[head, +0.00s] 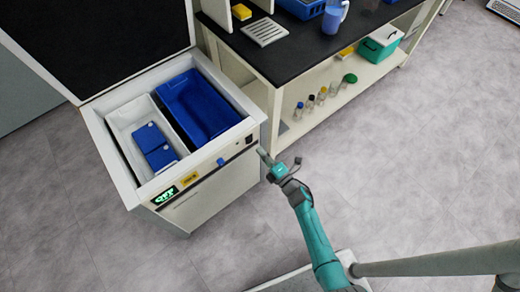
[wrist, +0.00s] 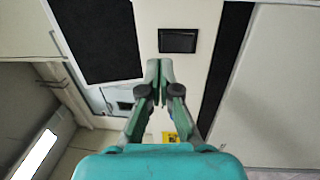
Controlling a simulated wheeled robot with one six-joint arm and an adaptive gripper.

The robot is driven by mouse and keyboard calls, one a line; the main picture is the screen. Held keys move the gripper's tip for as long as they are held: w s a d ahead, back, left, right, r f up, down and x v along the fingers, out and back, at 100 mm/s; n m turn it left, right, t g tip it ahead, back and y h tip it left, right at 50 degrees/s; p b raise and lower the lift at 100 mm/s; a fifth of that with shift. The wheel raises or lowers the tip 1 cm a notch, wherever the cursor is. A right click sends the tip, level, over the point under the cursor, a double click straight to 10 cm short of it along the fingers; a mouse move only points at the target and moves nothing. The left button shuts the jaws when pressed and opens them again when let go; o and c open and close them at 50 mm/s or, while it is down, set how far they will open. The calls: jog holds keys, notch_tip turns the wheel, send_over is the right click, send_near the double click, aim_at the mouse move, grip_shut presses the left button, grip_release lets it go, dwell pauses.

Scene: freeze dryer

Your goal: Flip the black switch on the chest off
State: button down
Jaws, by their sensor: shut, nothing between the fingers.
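The chest (head: 150,197) is a white box with its lid raised, at the left of the head view. The black switch (head: 248,140) is a small dark rectangle at the right end of its front panel. In the wrist view the switch (wrist: 178,40) lies just beyond my fingertips and slightly to their right. My gripper (head: 263,153) is shut and empty, its tips pointing at the panel close to the switch. In the wrist view the shut fingertips (wrist: 159,68) do not cover the switch. I cannot tell whether they touch the panel. The switch's tilt is too small to read.
The chest holds a blue bin (head: 199,103) and blue packs (head: 150,138) in a white compartment. Its front carries a blue piece (head: 220,161), a yellow label (head: 190,179) and a green-lit display (head: 166,195). A black-topped bench (head: 300,52) stands close right. Floor right is clear.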

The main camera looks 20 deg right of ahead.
jog(key=s+d+r, duration=0.1)
jog(key=s+d, duration=0.1)
jog(key=s, duration=0.6)
jog(key=shift+d, duration=0.35)
jog(key=shift+s, duration=0.1)
jog(key=s+r+m+g+h, duration=0.1)
jog(key=s+r+m+h, duration=0.1)
jog(key=s+r+m, duration=0.5)
jog(key=s+a+r+m+g+h, duration=0.1)
jog(key=s+r+m, duration=0.6)
jog(key=s, duration=0.8)
jog(key=s+a+r+m+g+h, duration=0.1)
jog(key=s+r+m+h, duration=0.2)
jog(key=s+r+m, duration=0.4)
jog(key=s+r, duration=0.3)
jog(key=s, duration=0.1)
jog(key=shift+s+m+g, duration=0.25)
jog(key=shift+m+g, duration=0.05)
